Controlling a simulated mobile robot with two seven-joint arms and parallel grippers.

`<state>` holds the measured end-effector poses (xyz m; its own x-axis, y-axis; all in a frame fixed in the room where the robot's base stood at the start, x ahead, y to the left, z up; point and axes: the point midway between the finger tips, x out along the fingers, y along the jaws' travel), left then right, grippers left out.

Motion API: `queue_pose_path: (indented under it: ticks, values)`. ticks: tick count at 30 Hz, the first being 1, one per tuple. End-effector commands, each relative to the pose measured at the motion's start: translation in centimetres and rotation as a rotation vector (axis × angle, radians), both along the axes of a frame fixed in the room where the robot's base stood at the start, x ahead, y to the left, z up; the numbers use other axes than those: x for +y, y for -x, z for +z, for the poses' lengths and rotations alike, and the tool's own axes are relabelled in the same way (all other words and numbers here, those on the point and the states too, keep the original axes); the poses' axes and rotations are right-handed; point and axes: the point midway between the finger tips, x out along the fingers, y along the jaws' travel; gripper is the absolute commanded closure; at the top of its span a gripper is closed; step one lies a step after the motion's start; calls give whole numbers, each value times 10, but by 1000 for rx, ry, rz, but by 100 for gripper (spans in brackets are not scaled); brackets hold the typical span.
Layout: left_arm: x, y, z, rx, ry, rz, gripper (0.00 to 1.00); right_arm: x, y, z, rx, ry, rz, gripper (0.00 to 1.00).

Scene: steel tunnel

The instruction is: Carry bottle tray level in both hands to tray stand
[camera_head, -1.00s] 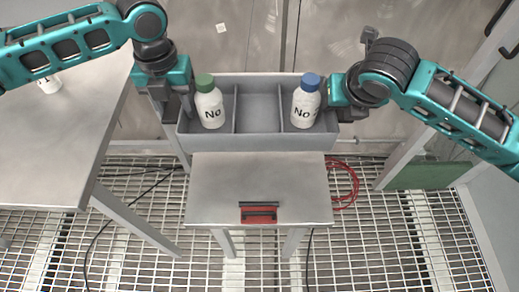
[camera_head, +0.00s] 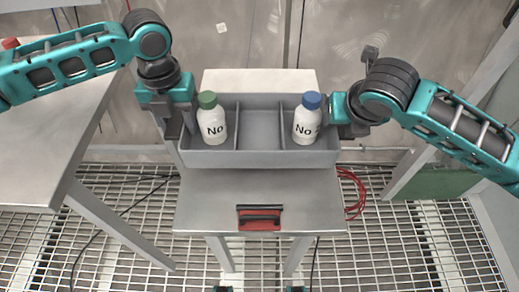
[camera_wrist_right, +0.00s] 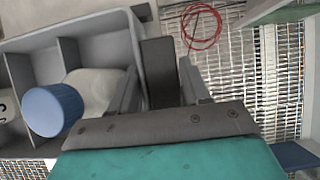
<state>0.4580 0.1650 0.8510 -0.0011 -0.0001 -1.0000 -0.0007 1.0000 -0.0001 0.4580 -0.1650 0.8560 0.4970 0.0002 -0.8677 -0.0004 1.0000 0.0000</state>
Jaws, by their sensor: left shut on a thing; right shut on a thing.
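The grey bottle tray (camera_head: 262,159) has three compartments. A white bottle with a green cap (camera_head: 212,122) stands upright in the left one and a white bottle with a blue cap (camera_head: 306,122) in the right one; the middle is empty. My left gripper (camera_head: 184,125) is shut on the tray's left end, my right gripper (camera_head: 336,112) on its right end. The tray looks about level. Which surface is the tray stand is unclear.
A grey table (camera_head: 215,200) with a red, dark-handled object (camera_head: 259,219) is in front of the tray. A pale slab (camera_head: 258,80) shows behind the tray. A grey bench (camera_head: 40,150) stands at left; a red cable (camera_head: 354,193) hangs right. The floor is grating.

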Motion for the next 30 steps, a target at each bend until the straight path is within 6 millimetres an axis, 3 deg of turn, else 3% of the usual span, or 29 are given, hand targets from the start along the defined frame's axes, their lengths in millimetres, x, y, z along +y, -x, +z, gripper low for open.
queue_pose_path:
  ticks: [11,30]
  values:
    - [0,-1,-9,-2,0,1,99,0,-1,-8,-2,0,-1,100]
    - [0,-1,-43,-2,0,1,99,0,-1,-43,-3,0,-1,100]
